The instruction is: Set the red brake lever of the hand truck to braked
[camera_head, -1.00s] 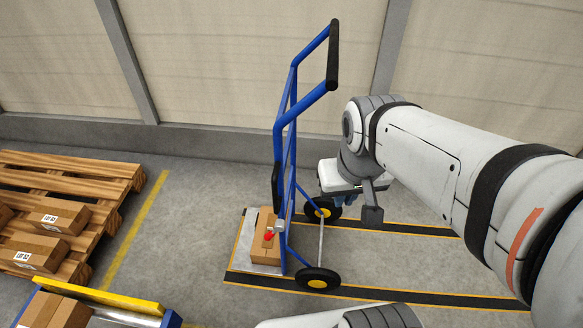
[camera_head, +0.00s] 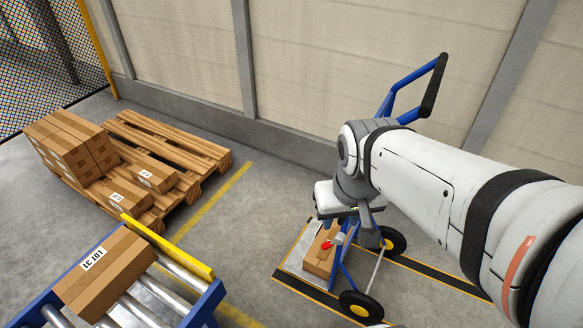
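The blue hand truck (camera_head: 401,88) stands upright on the floor at right of centre, partly hidden behind my arm. Its black wheels show below my arm, and a cardboard box (camera_head: 318,262) sits on its toe plate. The red brake lever (camera_head: 326,245) shows as a small red tip beside a grey bracket, low on the frame in front of the box. Its setting cannot be read from here. My gripper is at the end of the arm above the lever, hidden behind the wrist housing; its fingers do not show.
A wall runs behind. Floor between pallet and truck is clear.

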